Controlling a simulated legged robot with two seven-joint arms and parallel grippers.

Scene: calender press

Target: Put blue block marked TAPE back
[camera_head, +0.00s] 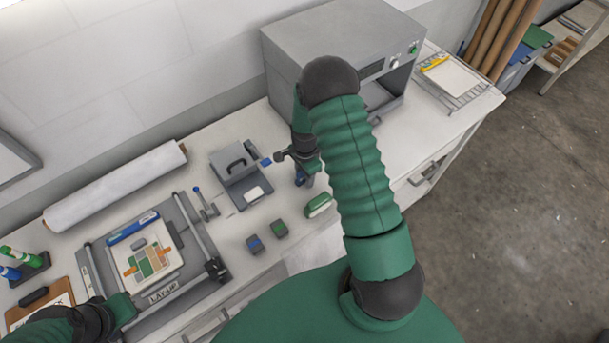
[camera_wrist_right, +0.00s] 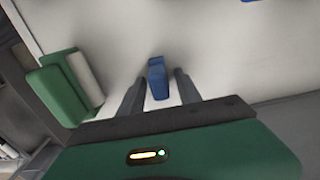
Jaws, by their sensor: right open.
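A small blue block (camera_wrist_right: 157,78) shows in the right wrist view between the two fingers of my right gripper (camera_wrist_right: 159,92), with a gap on each side. No marking is readable on it. In the head view my right gripper (camera_head: 302,168) is over the white bench in front of the grey oven-like machine. Something blue shows partly under it there. My right gripper is open. My left gripper (camera_head: 122,308) is low at the left, beside the lay-up frame; its fingers are not clear.
A green block-like thing with a white part (camera_wrist_right: 70,85) lies left of the fingers; it also shows in the head view (camera_head: 318,206). A grey press (camera_head: 240,178), two small blocks (camera_head: 255,244), the lay-up frame (camera_head: 170,292), a white roll (camera_head: 115,187) and the grey machine (camera_head: 300,45) occupy the bench.

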